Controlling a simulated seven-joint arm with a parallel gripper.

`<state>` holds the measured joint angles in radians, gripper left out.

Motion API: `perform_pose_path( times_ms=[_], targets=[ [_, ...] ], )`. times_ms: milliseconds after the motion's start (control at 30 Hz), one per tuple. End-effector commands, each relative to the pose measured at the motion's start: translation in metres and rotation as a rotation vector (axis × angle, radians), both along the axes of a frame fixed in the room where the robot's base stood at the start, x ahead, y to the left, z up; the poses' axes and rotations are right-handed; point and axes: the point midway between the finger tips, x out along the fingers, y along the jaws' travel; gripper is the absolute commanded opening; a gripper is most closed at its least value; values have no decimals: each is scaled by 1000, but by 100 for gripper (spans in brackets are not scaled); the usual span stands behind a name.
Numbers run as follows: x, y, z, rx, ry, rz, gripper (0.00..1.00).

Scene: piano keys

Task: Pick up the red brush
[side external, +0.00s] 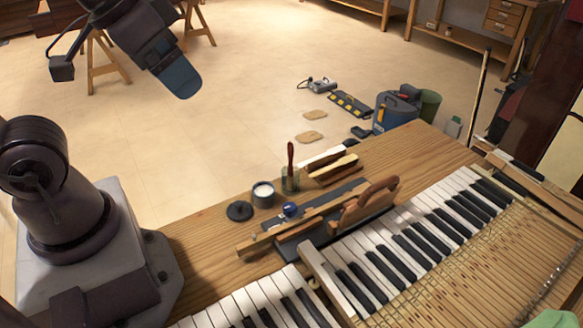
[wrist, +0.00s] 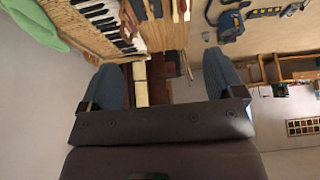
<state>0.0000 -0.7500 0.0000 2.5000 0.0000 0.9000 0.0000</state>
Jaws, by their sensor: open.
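The red brush (side external: 290,157) stands upright, handle up, in a small glass jar (side external: 290,183) on the wooden bench in the side external view. I cannot pick it out for sure in the wrist view. My gripper (side external: 180,80) is high at the upper left of the side external view, well away from the brush and jar. In the wrist view its two blue fingers (wrist: 165,75) are spread wide apart. The gripper is open and nothing is held between the fingers.
Piano keys (side external: 405,245) run along the front. Space above the bench is clear.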

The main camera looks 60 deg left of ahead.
Motion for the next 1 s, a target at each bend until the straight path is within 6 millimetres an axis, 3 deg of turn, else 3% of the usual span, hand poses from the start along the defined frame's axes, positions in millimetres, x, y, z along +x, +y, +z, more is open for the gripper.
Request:
perform_pose_path(
  times_ms=[67,200,267,533,667,867,1000],
  targets=[
    [0,0,0,0,0,0,85],
    [0,0,0,0,0,0,53],
    [0,0,0,0,0,0,43],
    [0,0,-1,0,4,2,43],
    [4,2,-13,1,68,9,43],
    [37,7,-35,28,230,-8,43],
    [69,12,-53,89,332,-134,43]
  ],
)
